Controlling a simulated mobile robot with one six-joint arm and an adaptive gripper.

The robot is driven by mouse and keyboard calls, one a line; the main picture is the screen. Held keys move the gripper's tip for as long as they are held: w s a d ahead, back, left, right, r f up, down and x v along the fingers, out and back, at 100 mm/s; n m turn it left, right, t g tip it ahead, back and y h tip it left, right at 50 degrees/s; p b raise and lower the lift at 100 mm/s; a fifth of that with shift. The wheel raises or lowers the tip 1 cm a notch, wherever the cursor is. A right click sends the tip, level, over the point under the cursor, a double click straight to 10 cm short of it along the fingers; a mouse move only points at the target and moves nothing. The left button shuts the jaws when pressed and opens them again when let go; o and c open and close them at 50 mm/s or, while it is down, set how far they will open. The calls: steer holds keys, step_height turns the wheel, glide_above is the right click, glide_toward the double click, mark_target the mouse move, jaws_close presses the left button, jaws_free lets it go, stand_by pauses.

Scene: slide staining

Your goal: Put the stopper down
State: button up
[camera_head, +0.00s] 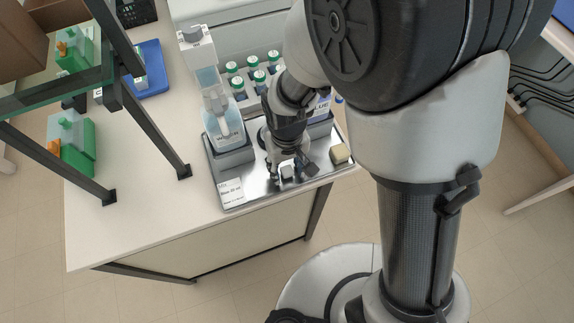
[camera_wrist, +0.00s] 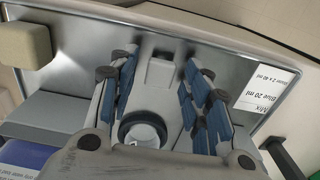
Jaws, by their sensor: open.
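In the head view the pale block (camera_head: 287,172) shows just below my gripper (camera_head: 288,168). My gripper (camera_wrist: 158,85) is open in the wrist view, its blue-padded fingers either side of the block with gaps between. A round dark-rimmed piece with a white centre (camera_wrist: 143,130) lies between the finger bases, partly hidden by my gripper. I cannot tell whether it is a vessel's mouth.
A beige block (camera_head: 340,153) sits at the tray's right front corner and a label card (camera_head: 232,191) at its left front. A wash bottle (camera_head: 222,125) stands in a grey holder, with several green-capped bottles (camera_head: 253,77) behind. The bench's left front (camera_head: 130,220) is clear.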

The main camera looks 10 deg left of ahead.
mark_target(287, 171)
step_height(287, 171, up, 12)
steer(key=p, duration=0.4)
steer(key=shift+r, duration=0.15)
steer(key=s+d+r+m+t, duration=0.1)
steer(key=d+r+m+t, duration=0.15)
steer(key=d+r, duration=0.9)
steer(key=s+d+r+m+t, duration=0.2)
steer(key=s+d+r, duration=0.3)
steer(key=s+d, duration=0.3)
steer(key=shift+s+d+m, duration=0.15)
steer(key=shift+d+m, duration=0.35)
steer(key=shift+m, duration=0.35)
steer(key=shift+r, duration=0.15)
